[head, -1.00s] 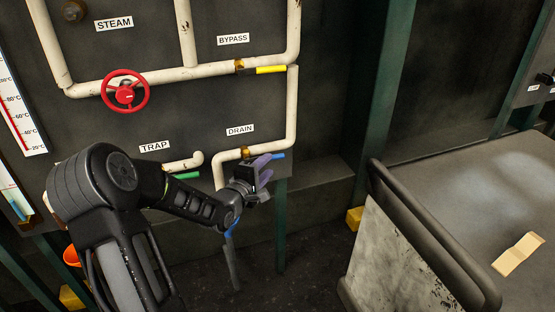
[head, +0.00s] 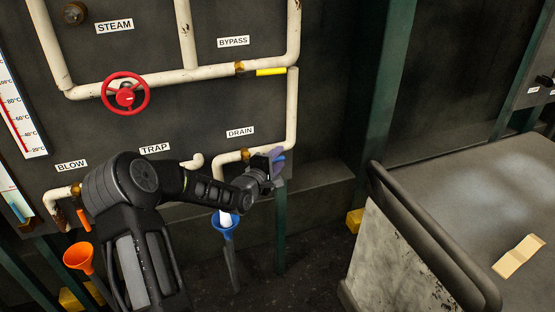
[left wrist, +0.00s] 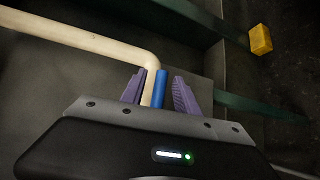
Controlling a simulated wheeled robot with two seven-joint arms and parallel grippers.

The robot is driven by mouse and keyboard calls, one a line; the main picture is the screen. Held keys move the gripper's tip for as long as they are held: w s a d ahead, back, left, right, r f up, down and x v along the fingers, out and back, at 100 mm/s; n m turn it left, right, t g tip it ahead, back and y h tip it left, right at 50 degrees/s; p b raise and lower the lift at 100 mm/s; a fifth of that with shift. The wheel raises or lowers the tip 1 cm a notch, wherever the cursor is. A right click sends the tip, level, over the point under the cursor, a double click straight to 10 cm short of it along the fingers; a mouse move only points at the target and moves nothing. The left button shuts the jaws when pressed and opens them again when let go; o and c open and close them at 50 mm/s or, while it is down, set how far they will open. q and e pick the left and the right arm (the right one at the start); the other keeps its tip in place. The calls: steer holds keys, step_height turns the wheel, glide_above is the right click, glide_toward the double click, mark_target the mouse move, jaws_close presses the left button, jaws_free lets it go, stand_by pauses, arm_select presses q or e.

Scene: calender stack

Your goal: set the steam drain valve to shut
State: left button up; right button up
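The drain valve sits under the DRAIN label (head: 240,132) on the white pipe; its brass body (head: 245,154) shows in the head view. Its handle is mostly hidden behind my left gripper (head: 278,160). In the left wrist view the blue handle (left wrist: 161,88) lies between the two purple fingers of my left gripper (left wrist: 158,86), alongside the white pipe. The fingers are spread, with a visible gap on the right of the handle. Whether the left finger touches the pipe or handle I cannot tell. My right gripper is not in view.
The red wheel (head: 125,93), yellow bypass handle (head: 271,72) and orange blow handle (head: 84,219) are nearby. A blue funnel (head: 225,229) stands below the drain, with something white at its mouth. An orange funnel (head: 79,257) is left. A grey cart (head: 470,190) stands right.

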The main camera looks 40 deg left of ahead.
arm_select(q)
jaws_close()
stand_by(0.3)
stand_by(1.1)
